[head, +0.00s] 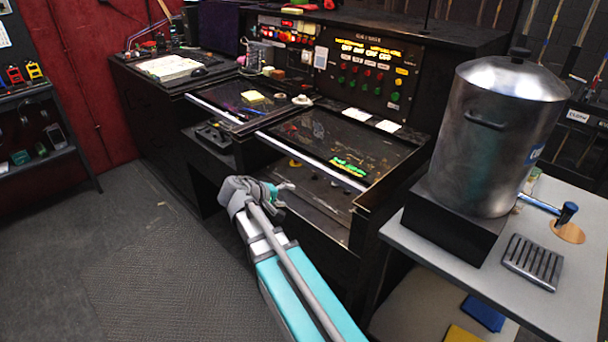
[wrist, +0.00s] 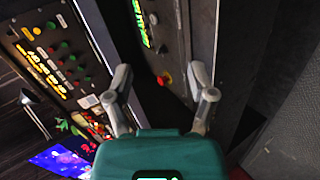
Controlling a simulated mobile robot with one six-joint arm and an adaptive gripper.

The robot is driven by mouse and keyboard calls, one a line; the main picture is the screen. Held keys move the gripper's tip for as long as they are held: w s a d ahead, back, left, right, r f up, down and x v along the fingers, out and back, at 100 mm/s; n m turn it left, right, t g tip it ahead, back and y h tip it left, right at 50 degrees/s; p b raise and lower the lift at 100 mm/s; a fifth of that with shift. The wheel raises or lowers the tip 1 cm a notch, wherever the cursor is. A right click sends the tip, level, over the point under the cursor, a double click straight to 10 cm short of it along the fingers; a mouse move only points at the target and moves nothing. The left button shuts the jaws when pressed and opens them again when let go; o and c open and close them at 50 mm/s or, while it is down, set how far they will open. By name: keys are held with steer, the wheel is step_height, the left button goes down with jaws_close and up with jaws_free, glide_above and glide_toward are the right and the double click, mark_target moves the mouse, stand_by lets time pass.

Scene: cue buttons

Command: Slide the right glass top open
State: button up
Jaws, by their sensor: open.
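The right glass top (head: 318,137) is a dark, scuffed pane on the right part of the black console, with a bright strip along its front edge and a green-lettered label (head: 348,167) near its right corner. In front of that edge a dark recess shows, with small yellow and pale parts inside. My gripper (head: 286,188) is open and empty, in front of the recess and apart from the glass edge as far as I can tell.
The left glass top (head: 232,103) has a yellow note on it. A button panel (head: 368,72) stands behind the right top. A large steel pot (head: 500,130) stands on a black block on the side table (head: 560,290) at right. Open floor (head: 120,260) lies left.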

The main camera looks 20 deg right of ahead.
mark_target(302, 161)
steer(key=w+a+r+n+t+h+b, duration=0.1)
steer(key=w+n+t+h+b, duration=0.1)
steer(key=w+h+b, duration=0.3)
steer(key=shift+w+r+t+h+b, duration=0.35)
steer(key=shift+w+t+b, duration=0.3)
steer(key=shift+w, duration=0.55)
steer(key=shift+d, duration=0.1)
steer(key=shift+x, duration=6.8)
steer(key=shift+f, duration=0.1)
jaws_close()
steer(key=shift+a, duration=0.25)
steer(key=shift+d, duration=0.15)
